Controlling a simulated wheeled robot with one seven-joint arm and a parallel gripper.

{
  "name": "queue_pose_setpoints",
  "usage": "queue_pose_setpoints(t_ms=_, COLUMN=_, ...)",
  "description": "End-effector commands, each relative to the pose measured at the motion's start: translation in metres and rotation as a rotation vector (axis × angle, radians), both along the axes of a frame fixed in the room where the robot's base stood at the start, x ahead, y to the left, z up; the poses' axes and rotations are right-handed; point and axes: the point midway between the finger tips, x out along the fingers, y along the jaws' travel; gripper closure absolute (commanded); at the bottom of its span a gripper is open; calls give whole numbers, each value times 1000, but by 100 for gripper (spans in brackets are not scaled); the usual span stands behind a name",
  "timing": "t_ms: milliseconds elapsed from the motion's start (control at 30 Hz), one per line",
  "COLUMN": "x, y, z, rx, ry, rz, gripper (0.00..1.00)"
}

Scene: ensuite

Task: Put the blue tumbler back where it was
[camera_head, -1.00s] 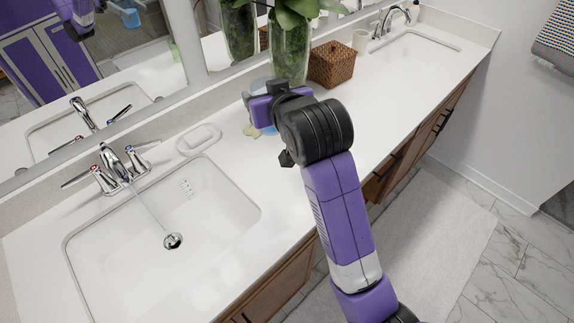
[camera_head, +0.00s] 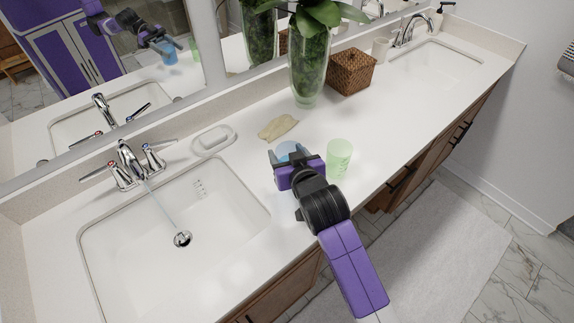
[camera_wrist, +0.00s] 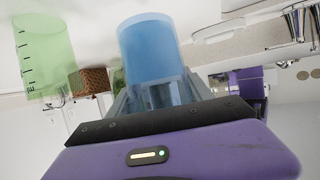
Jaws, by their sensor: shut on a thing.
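The blue tumbler (camera_wrist: 152,52) is between the fingers of my gripper (camera_wrist: 160,95) in the wrist view, and the gripper is shut on it. In the head view, my gripper (camera_head: 289,160) is over the counter just right of the near sink, and only a little of the blue tumbler (camera_head: 288,148) shows past it. Whether the tumbler touches the counter is hidden by my gripper.
A green tumbler (camera_head: 339,158) stands just right of my gripper. A tan cloth (camera_head: 278,127) lies behind it. A soap dish (camera_head: 213,139), a leafy vase (camera_head: 309,70) and a wicker basket (camera_head: 351,72) stand along the back. Water runs from the near faucet (camera_head: 130,160).

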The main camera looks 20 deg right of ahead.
Motion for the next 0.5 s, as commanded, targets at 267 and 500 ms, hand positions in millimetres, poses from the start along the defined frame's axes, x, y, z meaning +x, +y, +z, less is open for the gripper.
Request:
queue_pose_setpoints(t_ms=267, x=0, y=0, z=-24, rx=0, ry=1, rz=0, gripper=88)
queue_pose_setpoints(t_ms=500, x=0, y=0, z=-52, rx=0, ry=0, rz=-1, gripper=88)
